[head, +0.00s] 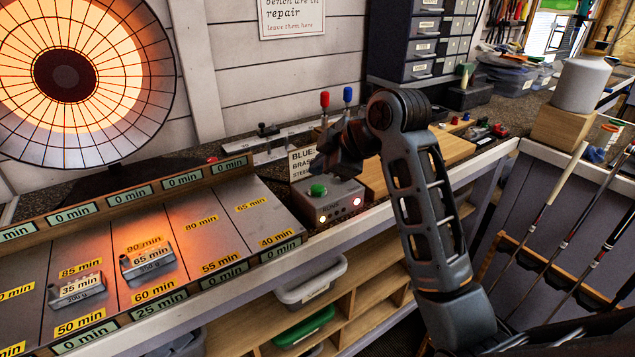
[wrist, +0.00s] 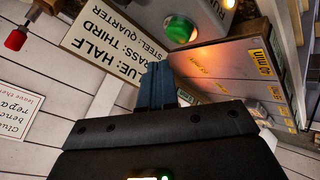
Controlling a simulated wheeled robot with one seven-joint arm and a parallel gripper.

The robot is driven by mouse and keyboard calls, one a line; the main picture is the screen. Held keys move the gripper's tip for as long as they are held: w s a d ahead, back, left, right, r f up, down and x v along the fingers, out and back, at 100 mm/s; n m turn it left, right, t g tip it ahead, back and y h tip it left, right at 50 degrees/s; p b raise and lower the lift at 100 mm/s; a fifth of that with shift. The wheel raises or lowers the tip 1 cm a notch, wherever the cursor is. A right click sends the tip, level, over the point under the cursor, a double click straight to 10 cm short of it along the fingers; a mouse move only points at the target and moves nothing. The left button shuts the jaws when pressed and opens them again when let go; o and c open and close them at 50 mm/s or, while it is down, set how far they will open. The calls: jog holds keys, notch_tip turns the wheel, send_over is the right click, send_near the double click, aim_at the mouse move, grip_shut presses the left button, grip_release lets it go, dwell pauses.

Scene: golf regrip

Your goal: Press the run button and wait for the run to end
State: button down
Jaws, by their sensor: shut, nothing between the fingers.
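A grey control box (head: 335,205) with a green domed button (head: 317,189) on top stands on the bench. Two small lights, one whitish and one red, show on its front. My gripper (head: 325,168) is above and just behind the button, dark and partly merged with the arm. In the wrist view its shut fingers (wrist: 157,72) are empty and point toward the button (wrist: 181,27), with a gap seeming to remain. Whether they touch it is hard to tell.
A sign (head: 302,162) stands behind the box. A glowing round heater (head: 140,95) faces a sloped tray (head: 200,262) with time labels and two small metal pieces. A wooden board (head: 420,165) lies right of the box. Red and blue knobs rise behind my gripper.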

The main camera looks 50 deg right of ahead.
aim_at(321, 190)
jog(key=shift+r+p, duration=1.4)
jog(key=shift+r, duration=0.5)
jog(key=shift+f, duration=0.1)
